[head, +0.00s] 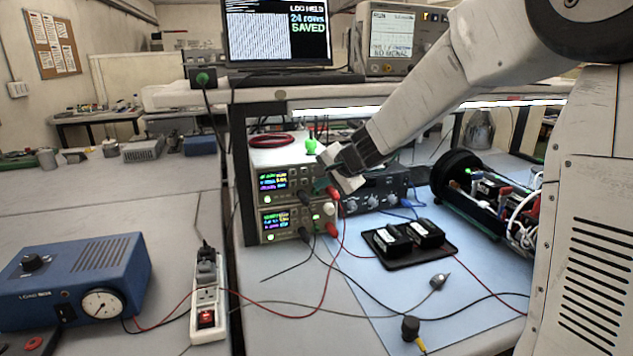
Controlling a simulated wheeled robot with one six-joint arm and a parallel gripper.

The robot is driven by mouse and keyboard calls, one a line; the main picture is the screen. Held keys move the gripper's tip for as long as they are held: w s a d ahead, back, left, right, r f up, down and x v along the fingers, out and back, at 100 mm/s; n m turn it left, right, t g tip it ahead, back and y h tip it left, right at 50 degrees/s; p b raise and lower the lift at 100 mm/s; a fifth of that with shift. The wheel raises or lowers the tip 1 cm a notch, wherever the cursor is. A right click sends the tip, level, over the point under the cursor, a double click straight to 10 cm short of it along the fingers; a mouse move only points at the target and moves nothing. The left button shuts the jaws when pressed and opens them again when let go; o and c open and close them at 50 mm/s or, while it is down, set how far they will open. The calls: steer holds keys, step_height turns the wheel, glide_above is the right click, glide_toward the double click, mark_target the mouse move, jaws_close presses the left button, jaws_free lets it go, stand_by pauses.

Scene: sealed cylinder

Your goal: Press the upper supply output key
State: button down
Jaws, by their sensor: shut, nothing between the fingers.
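The upper supply (284,184) is a beige bench unit with a lit display, stacked on the lower supply (285,222) under the shelf. My gripper (336,175) is shut and empty, pointing down-left at the right part of the upper supply's front. It covers some of that panel, and the upper output key cannot be made out clearly. I cannot tell whether the fingertips touch the panel. The lower supply shows a lit display, a small green-lit spot and a white knob (330,229).
A dark instrument (376,193) stands right of the supplies. A black tray (400,258) with two black blocks and an open cylinder (465,180) sit on the blue mat. Red and black leads cross the bench front. A power strip (208,300) and blue load box (75,280) are left.

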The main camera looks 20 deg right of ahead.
steer(key=shift+w, duration=0.35)
stand_by(0.4)
steer(key=shift+s, duration=0.8)
steer(key=shift+s, duration=2.5)
